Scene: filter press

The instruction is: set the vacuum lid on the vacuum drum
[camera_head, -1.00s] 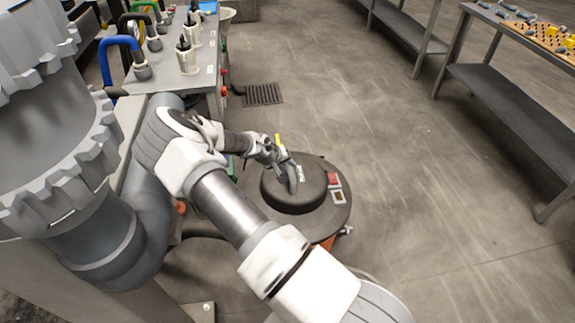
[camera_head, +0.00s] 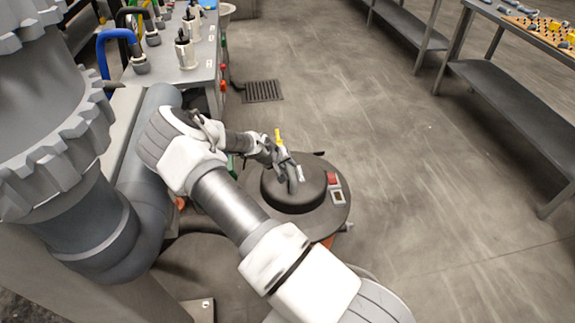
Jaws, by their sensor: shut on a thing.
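The vacuum lid (camera_head: 322,215) is a dark grey disc with a raised round cap and a small red and a pale square on its right side. My gripper (camera_head: 293,178) is shut at the top of the cap, holding the lid by a part that the fingers mostly hide. The lid looks about level. A bit of orange (camera_head: 328,242) shows under its front right edge and may be the vacuum drum. The lid and my arm hide the rest there, so I cannot tell whether the lid touches the drum.
A grey bench (camera_head: 205,62) with several bottle-like holders and coloured hoses stands at the upper left. A floor grate (camera_head: 262,91) lies beyond the lid. A shelved table (camera_head: 505,95) stands at the right. The floor between is clear.

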